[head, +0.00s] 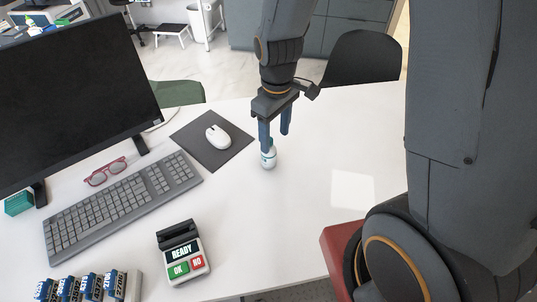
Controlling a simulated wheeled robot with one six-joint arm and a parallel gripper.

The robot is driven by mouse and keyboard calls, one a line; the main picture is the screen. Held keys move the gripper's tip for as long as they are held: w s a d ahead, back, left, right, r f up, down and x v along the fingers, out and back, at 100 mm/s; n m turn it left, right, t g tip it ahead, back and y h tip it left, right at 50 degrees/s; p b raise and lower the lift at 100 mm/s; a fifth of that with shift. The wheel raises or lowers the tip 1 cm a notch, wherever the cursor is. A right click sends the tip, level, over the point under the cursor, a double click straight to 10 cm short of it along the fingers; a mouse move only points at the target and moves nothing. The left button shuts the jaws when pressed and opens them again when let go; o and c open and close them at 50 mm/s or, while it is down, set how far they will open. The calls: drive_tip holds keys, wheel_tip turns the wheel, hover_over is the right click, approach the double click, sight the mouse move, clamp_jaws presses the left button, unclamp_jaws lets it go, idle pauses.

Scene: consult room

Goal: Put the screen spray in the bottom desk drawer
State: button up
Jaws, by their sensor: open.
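A small white bottle with a teal top and label, likely the screen spray (268,160), stands upright on the white desk (240,215), right of the mouse pad. My gripper (275,141) points down over the bottle with its blue fingers apart. The left finger overlaps the bottle's top in the picture. I cannot tell whether the fingers touch it or stand around it. No desk drawer shows in this view.
A monitor (70,90), keyboard (125,205), red glasses (106,171), mouse (217,136) and pad (190,135) occupy the left. A card terminal (184,254) stands in front. The desk right of the bottle is clear. A black chair (365,62) stands behind.

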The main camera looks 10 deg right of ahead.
sight(269, 155)
drive_tip(key=shift+w+a+f+n, duration=0.25)
drive_tip(key=shift+a+f+n, duration=0.3)
drive_tip(key=shift+f, duration=0.3)
drive_tip(key=shift+w+a+f+p, duration=0.1)
drive_tip(key=shift+f+p, duration=0.5)
drive_tip(key=shift+f, duration=1.3)
drive_tip(key=shift+w+a+f+p, duration=0.1)
drive_tip(key=shift+f+p, duration=0.45)
drive_tip(key=shift+f, duration=1.35)
drive_tip(key=c, duration=1.3)
drive_tip(key=shift+c, duration=0.2)
drive_tip(key=shift+r, duration=0.1)
drive_tip(key=shift+r+b, duration=1)
drive_tip(key=shift+r, duration=3.95)
